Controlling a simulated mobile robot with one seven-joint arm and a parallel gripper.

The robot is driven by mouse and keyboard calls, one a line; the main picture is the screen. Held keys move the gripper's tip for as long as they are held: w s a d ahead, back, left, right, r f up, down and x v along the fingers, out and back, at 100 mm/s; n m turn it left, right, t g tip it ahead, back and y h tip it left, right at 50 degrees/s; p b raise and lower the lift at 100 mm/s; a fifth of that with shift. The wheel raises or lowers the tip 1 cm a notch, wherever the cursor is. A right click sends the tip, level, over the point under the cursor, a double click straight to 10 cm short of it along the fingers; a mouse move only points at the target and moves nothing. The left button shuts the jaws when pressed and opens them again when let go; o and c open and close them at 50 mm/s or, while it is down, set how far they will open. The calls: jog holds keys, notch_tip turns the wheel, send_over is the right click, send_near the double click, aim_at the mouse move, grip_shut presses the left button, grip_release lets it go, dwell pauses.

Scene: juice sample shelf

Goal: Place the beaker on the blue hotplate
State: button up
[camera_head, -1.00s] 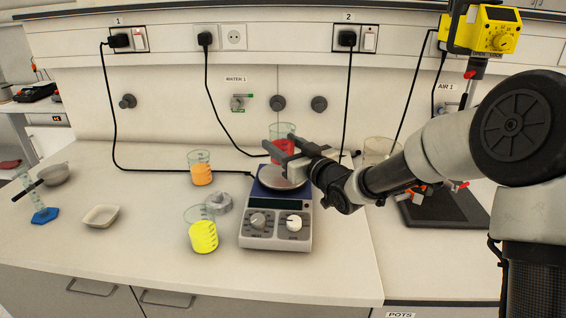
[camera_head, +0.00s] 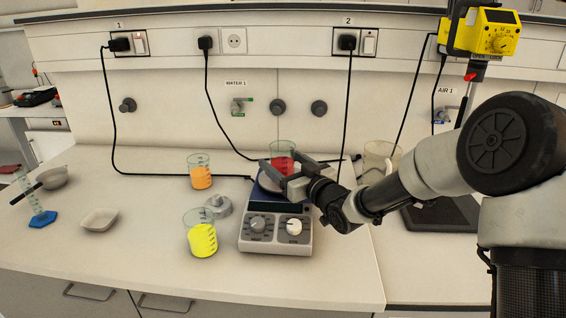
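The beaker with red liquid (camera_head: 282,150) is between the fingers of my gripper (camera_head: 281,168), which hide its lower part. My gripper is shut on it, coming in from the right. The beaker is over the rear of the blue hotplate (camera_head: 273,207), which has a pale round top plate and two knobs on its front. My gripper covers much of the plate. I cannot tell whether the beaker's base touches it.
A beaker with orange liquid (camera_head: 200,176) and one with yellow liquid (camera_head: 202,240) stand left of the hotplate, with a grey metal piece (camera_head: 218,206) between. A white dish (camera_head: 99,219) and a grey bowl (camera_head: 53,178) are further left. Black cables run behind.

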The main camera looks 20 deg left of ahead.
jog(key=shift+r+p, duration=0.3)
jog(key=shift+p, duration=0.05)
jog(key=v, duration=1.2)
jog(key=shift+f, duration=0.1)
